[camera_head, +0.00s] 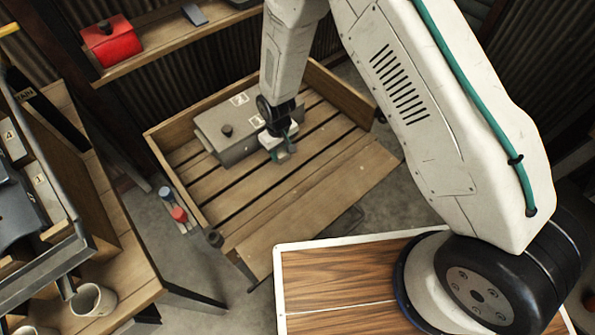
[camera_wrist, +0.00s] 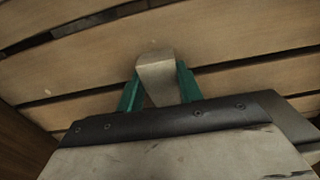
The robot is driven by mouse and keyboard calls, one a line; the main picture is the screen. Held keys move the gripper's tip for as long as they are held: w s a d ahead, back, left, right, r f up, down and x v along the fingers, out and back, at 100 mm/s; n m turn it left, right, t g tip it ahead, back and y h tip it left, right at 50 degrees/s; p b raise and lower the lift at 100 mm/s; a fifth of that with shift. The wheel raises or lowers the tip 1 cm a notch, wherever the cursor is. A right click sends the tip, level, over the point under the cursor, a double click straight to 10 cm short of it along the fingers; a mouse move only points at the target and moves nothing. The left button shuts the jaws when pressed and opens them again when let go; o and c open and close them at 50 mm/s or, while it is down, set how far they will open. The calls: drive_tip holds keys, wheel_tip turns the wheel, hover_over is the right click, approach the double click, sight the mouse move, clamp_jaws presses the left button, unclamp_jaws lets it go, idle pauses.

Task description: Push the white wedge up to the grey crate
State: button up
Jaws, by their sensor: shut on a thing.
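The white wedge (camera_wrist: 156,77) sits between the green fingers of my gripper (camera_wrist: 158,91) in the wrist view, over the wooden slats. My gripper is shut on it, with a finger on each side. In the head view my gripper (camera_head: 283,152) is low over the slatted wooden pallet box, and the wedge is too small and covered to make out clearly. The grey crate (camera_head: 226,150), with a dark knob on top and white number labels, stands just left of and behind my gripper. I cannot tell whether the wedge touches it.
The wooden box (camera_head: 168,131) has raised walls at the back and sides. Its slats in front and to the right are clear. A bench with mugs (camera_head: 93,299) stands at left. A shelf with a red box (camera_head: 112,42) is behind. A wood-topped panel (camera_head: 335,278) is in front.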

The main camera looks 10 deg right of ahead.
drive_tip(key=o, duration=0.9)
drive_tip(key=shift+r, duration=0.1)
wheel_tip(320, 180, up, 8)
drive_tip(key=shift+f, duration=0.2)
